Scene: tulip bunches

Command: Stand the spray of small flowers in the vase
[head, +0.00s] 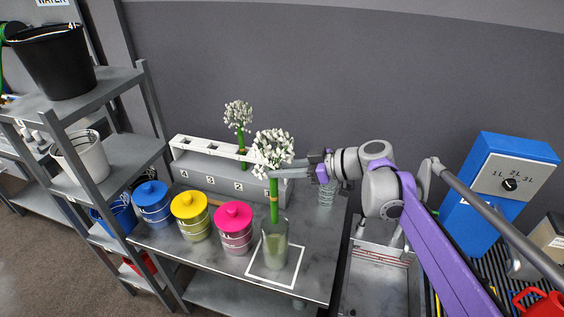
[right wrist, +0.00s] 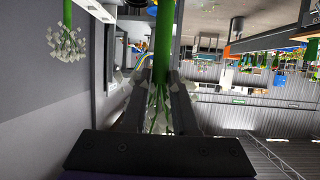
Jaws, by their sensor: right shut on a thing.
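A spray of small white flowers (head: 272,146) with a thick green stem is upright in my right gripper (head: 272,173). The fingers are shut on it just below the flower head. The right wrist view also shows the spray (right wrist: 161,105) between the fingers (right wrist: 165,85). The clear glass vase (head: 274,248) stands upright on the table inside a white square outline. The stem hangs over the vase, its lower end at the mouth. I cannot tell whether the tip is inside. My left gripper is not in view.
A second white spray (head: 238,115) stands in the numbered white rack (head: 205,152) behind. Blue (head: 152,203), yellow (head: 190,213) and pink (head: 234,225) lidded canisters stand left of the vase.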

